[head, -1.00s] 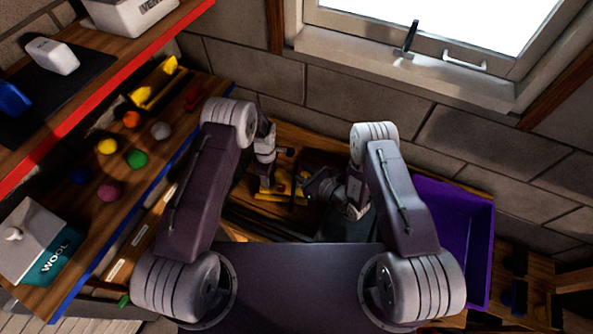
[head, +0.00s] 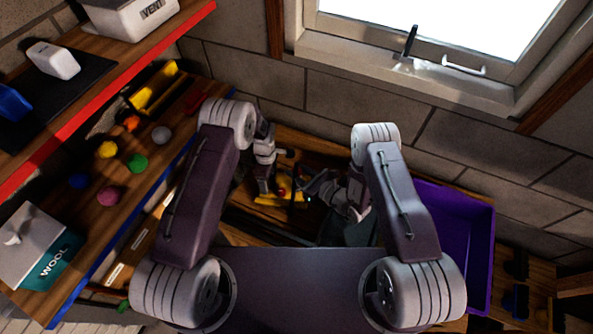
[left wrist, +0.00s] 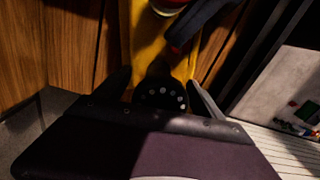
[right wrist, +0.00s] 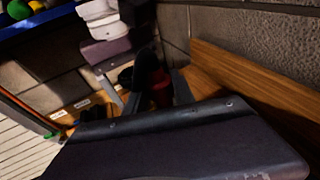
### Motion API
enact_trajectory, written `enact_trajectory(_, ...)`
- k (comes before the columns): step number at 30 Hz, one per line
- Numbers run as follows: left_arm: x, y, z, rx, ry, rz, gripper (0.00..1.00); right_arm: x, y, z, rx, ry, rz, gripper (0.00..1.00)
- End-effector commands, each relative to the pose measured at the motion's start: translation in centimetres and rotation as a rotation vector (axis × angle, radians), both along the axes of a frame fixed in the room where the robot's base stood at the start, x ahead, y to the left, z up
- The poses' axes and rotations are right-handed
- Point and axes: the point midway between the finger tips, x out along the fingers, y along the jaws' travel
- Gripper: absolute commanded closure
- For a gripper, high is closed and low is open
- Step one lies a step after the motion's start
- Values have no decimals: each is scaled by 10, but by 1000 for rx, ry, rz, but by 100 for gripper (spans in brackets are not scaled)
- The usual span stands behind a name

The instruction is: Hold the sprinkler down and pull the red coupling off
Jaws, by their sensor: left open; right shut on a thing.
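The yellow sprinkler (head: 268,199) lies on the wooden bench below the window, partly hidden by my left arm. In the left wrist view its yellow body (left wrist: 148,40) runs up from a black round part with pale dots (left wrist: 162,96). My left gripper (left wrist: 163,88) is open, its fingers on either side of that black part; contact is unclear. The red coupling (right wrist: 161,88) is between the fingers of my right gripper (right wrist: 155,92), which is shut on it.
A purple bin (head: 456,235) stands right of my right arm. The left shelf holds several coloured balls, a yellow bin (head: 155,88) and a wool box (head: 42,248). The block wall and window sill (head: 400,72) close off the back.

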Motion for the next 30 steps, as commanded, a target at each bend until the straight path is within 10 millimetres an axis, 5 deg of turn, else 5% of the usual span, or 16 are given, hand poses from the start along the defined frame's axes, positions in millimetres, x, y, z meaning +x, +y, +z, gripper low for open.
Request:
enact_trajectory(6, 3, -1, 59, -1, -7, 0, 21, 0, 0, 0, 0, 0, 0, 100)
enact_trajectory(12, 3, -1, 95, -1, -3, 0, 21, 0, 0, 0, 0, 0, 0, 100)
enact_trajectory(26, 2, -1, 105, 0, 0, 0, 21, 0, 0, 0, 1, -1, 0, 100)
enact_trajectory(30, 5, 2, 103, -1, -6, 7, 21, 8, -14, -3, 0, -1, -35, 100)
